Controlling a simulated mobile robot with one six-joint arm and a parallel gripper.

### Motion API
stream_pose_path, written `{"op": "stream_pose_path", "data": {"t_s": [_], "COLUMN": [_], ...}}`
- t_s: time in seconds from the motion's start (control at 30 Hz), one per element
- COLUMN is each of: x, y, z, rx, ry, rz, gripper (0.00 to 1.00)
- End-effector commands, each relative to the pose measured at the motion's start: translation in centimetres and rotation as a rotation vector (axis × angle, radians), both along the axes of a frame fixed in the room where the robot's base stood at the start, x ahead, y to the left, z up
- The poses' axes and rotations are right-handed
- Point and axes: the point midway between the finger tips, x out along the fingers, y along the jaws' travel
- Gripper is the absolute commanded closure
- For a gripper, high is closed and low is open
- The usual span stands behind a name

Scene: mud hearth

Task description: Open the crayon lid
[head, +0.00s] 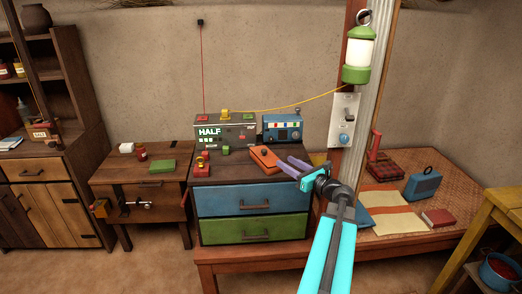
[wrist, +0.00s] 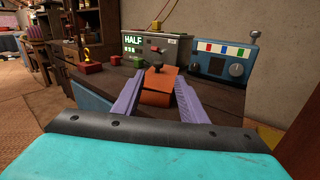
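An orange box with a small dark knob on its top (head: 262,158) lies on the dark wooden top of a drawer cabinet. It seems to be the crayon box, and its lid looks closed. My gripper (head: 284,161) has purple fingers and reaches in from the right, close to the box. In the wrist view the orange box (wrist: 157,97) shows between the two spread fingers of my gripper (wrist: 161,76). The fingers are open, and I cannot tell whether either touches the box. No crayons show.
A grey machine reading HALF (head: 225,132) and a blue box with coloured buttons (head: 282,128) stand behind. A red-and-yellow item (head: 202,163) sits left on the cabinet (head: 252,199). A wooden post (head: 352,100) with a green lantern (head: 358,50) rises right of the box.

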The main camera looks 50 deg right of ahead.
Motion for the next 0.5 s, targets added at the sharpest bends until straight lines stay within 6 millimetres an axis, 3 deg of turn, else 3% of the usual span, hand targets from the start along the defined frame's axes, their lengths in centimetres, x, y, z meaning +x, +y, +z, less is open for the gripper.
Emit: {"op": "stream_pose_path", "data": {"t_s": [0.27, 0.5], "x": [0.7, 2.7], "y": [0.3, 0.2], "z": [0.0, 0.0], "rx": [0.0, 0.0], "ry": [0.0, 0.0], "rz": [0.007, 0.009], "gripper": [0.61, 0.61]}}
